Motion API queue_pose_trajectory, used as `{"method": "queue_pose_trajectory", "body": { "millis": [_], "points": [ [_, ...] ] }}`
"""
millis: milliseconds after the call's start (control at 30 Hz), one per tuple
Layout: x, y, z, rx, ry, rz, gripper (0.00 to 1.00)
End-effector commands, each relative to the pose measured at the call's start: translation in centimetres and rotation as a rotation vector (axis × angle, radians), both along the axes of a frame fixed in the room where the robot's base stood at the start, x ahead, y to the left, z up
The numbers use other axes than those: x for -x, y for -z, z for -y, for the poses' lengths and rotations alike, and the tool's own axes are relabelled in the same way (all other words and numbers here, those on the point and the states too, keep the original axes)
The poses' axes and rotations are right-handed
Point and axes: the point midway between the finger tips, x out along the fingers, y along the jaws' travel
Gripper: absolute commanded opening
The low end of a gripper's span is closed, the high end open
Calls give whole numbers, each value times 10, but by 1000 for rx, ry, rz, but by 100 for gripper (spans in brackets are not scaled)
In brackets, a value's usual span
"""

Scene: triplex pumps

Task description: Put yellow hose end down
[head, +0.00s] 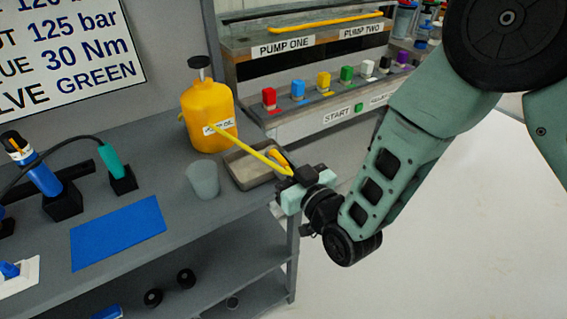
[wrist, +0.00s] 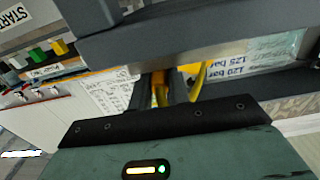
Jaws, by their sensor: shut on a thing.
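A yellow hose (head: 245,144) runs from the yellow oil jug (head: 207,113) on the grey bench, down and to the right to my gripper (head: 296,178). My gripper is shut on the hose near its end, just off the right side of a shallow grey tray (head: 243,184). The fingers hide part of the hose end. In the wrist view, yellow hose (wrist: 199,82) shows at the dark fingers (wrist: 168,88). I cannot tell how high the held end is above the tray's level.
A translucent cup (head: 203,180) stands left of the tray. A blue mat (head: 118,232) lies further left, with tools in holders behind it. Behind my gripper is the pump panel (head: 310,100) with coloured valves. The floor to the right is clear.

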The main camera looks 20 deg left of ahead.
Motion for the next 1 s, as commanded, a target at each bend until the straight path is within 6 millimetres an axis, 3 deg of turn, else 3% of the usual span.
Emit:
{"method": "queue_pose_trajectory", "body": {
  "millis": [300,333,400,767,1000],
  "points": [
    [0,4,0,-1,0,1,0],
    [0,2,0,-1,0,1,26],
    [0,2,0,0,0,0,40],
    [0,-3,0,0,0,0,40],
    [27,1,32,2,0,-2,40]
  ]
}}
